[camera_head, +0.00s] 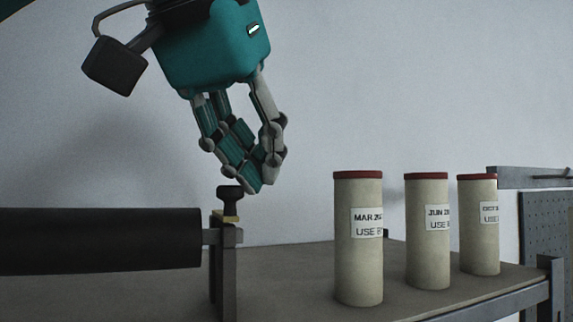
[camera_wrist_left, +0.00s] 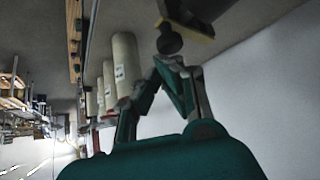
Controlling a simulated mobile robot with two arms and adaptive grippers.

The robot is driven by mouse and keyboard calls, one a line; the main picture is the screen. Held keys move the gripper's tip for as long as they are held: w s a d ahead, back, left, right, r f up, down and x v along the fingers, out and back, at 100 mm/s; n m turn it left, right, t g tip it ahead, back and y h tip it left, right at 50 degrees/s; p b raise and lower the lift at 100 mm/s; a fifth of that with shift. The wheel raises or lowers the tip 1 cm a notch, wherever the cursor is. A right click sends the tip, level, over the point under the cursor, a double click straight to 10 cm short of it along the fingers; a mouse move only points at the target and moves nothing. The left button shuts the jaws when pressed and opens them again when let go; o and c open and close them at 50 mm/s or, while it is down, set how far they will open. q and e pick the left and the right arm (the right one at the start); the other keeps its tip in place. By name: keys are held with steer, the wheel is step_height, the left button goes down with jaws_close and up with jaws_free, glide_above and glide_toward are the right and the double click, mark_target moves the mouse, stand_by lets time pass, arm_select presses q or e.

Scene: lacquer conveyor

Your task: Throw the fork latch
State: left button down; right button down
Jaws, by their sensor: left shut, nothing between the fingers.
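A black knob (camera_head: 230,197) stands upright on a brass-coloured piece (camera_head: 226,217) on top of a dark metal post (camera_head: 224,272), at the end of a black roller (camera_head: 98,240). This looks like the fork latch. My left gripper (camera_head: 262,183), with a teal body, points down above and slightly right of the knob. Its fingers are shut with nothing between them, and a small gap seems to part them from the knob. In the left wrist view the knob (camera_wrist_left: 169,40) shows just beyond the fingertips (camera_wrist_left: 172,66). My right gripper is out of view.
Three cream cylinders with red tops stand right of the latch: one labelled MAR (camera_head: 358,272), one JUN (camera_head: 427,258) and one OCT (camera_head: 479,245). They stand on the brown conveyor surface (camera_head: 290,285), which has a metal side rail (camera_head: 510,300). A pale wall is behind.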

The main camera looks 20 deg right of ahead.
arm_select(q)
steer(key=shift+w, duration=0.1)
stand_by(0.3)
steer(key=w+v, duration=0.1)
steer(key=v, duration=1)
steer(key=shift+s+a+r, duration=0.25)
steer(key=shift+a+r, duration=0.15)
steer(key=shift+a, duration=0.1)
